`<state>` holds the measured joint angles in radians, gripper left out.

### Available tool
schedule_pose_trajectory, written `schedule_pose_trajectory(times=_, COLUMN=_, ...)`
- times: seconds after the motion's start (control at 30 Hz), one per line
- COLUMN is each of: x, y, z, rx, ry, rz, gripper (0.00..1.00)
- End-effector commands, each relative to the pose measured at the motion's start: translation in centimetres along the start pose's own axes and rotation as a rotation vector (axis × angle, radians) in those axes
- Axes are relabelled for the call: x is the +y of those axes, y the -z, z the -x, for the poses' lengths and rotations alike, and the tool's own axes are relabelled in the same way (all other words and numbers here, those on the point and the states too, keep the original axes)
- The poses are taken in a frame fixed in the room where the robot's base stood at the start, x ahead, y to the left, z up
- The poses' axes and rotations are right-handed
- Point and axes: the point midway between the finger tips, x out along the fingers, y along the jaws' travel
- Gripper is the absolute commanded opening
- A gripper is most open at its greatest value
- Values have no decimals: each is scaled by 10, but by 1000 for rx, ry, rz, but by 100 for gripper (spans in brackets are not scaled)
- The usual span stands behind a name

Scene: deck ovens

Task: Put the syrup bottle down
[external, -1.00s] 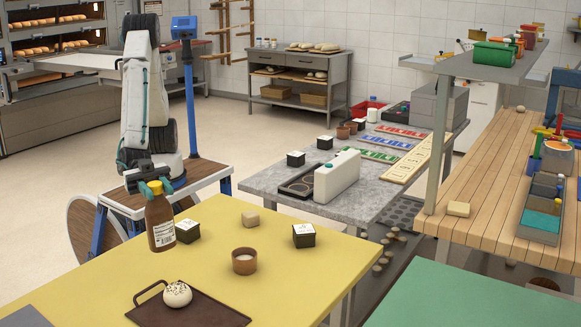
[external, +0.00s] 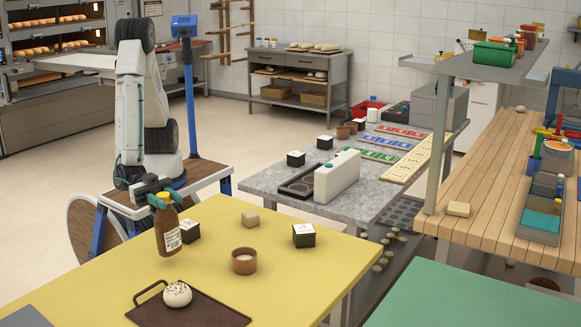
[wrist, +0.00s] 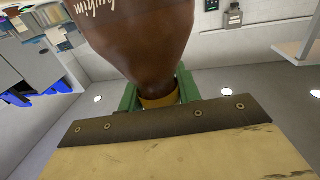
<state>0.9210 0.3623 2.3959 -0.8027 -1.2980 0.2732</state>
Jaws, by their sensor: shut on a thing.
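The syrup bottle (external: 169,232) is brown with a pale label and a yellow cap. My gripper (external: 162,197) is shut on it near the neck and cap, over the left part of the yellow table (external: 300,273). The bottle is slightly tilted. I cannot tell whether its base touches the table. In the wrist view the bottle (wrist: 140,35) fills the top middle, with its yellow neck (wrist: 158,98) between the green fingers (wrist: 158,92).
A black-and-white box (external: 190,231) stands close behind the bottle. A brown tray (external: 200,312) with a white bun (external: 177,294) lies in front.

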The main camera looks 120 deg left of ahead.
Motion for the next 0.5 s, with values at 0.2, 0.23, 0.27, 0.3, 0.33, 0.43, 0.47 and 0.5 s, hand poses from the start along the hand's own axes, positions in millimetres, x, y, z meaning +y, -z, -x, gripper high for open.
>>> schedule_pose_trajectory(times=0.2, x=0, y=-26, z=0, rx=-2, ry=0, rz=-3, gripper=0)
schedule_pose_trajectory(times=0.23, x=0, y=-30, z=0, rx=-2, ry=0, rz=-3, gripper=0)
schedule_pose_trajectory(times=0.27, x=0, y=-33, z=0, rx=-2, ry=0, rz=-3, gripper=0)
schedule_pose_trajectory(times=0.3, x=0, y=-35, z=0, rx=0, ry=0, rz=-1, gripper=0)
schedule_pose_trajectory(times=0.33, x=0, y=-36, z=0, rx=1, ry=0, rz=0, gripper=0)
schedule_pose_trajectory(times=0.43, x=0, y=-35, z=0, rx=2, ry=0, rz=2, gripper=0)
schedule_pose_trajectory(times=0.47, x=0, y=-35, z=0, rx=2, ry=0, rz=1, gripper=0)
schedule_pose_trajectory(times=0.5, x=0, y=-35, z=0, rx=1, ry=0, rz=1, gripper=0)
